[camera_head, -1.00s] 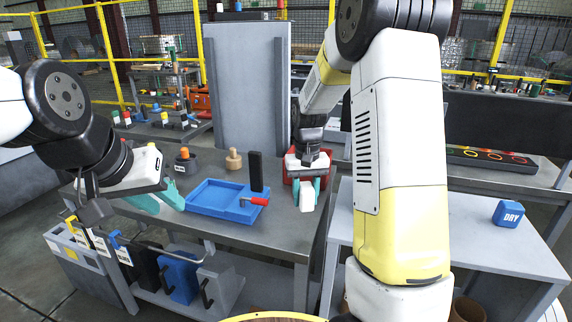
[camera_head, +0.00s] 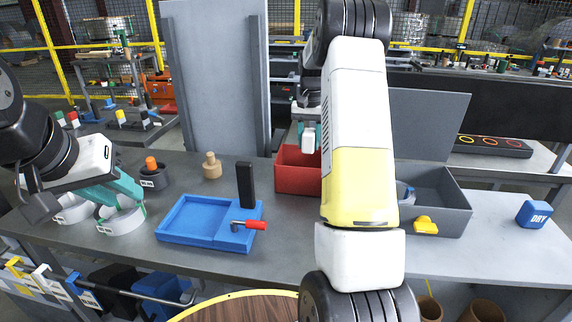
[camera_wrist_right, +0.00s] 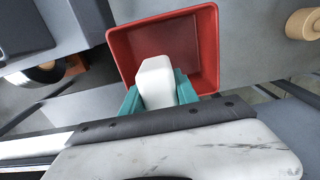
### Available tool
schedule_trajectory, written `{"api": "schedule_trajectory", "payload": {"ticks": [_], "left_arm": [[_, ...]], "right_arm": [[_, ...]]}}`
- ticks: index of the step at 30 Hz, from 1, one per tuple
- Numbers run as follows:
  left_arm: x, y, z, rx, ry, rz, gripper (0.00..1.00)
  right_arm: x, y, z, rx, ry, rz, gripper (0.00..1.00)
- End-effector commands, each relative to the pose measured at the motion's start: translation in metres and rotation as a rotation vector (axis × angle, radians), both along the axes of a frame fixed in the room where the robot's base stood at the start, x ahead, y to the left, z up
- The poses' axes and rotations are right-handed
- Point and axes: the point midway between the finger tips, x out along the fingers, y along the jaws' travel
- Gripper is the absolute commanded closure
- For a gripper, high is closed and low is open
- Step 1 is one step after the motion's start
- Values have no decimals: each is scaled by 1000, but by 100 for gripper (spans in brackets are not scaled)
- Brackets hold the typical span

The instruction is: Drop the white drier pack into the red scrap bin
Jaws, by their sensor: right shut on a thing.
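The white drier pack (camera_head: 308,144) is held between the teal fingers of my right gripper (camera_head: 309,134). The red scrap bin (camera_head: 292,178) stands on the grey bench, partly hidden behind my right arm. In the right wrist view the pack (camera_wrist_right: 156,78) shows over the open red bin (camera_wrist_right: 205,45), whose visible inside looks empty. The pack's lower end appears above the bin's opening. My left gripper (camera_head: 122,190) is low over the bench at the left, by two pale rings (camera_head: 120,221); whether its teal fingers are apart is unclear.
A grey open box (camera_head: 447,220) and a blue DRY block (camera_head: 534,214) are at right.

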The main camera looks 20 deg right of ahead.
Motion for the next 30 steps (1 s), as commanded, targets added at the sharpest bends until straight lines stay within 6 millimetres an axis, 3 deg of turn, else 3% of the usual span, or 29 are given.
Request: {"api": "schedule_trajectory", "payload": {"ticks": [9,22,23,24,26,30], "left_arm": [[0,0,0,0,0,0,67],[0,0,0,0,0,0,67],[0,0,0,0,0,0,67],[0,0,0,0,0,0,67],[0,0,0,0,0,0,67],[0,0,0,0,0,0,67]], "right_arm": [[-1,0,-35,0,2,1,100],[0,1,-43,0,0,2,100],[0,1,-43,0,0,2,58],[0,1,-43,0,0,2,50],[0,1,-43,0,0,2,38],[0,1,-43,0,0,2,38]]}}
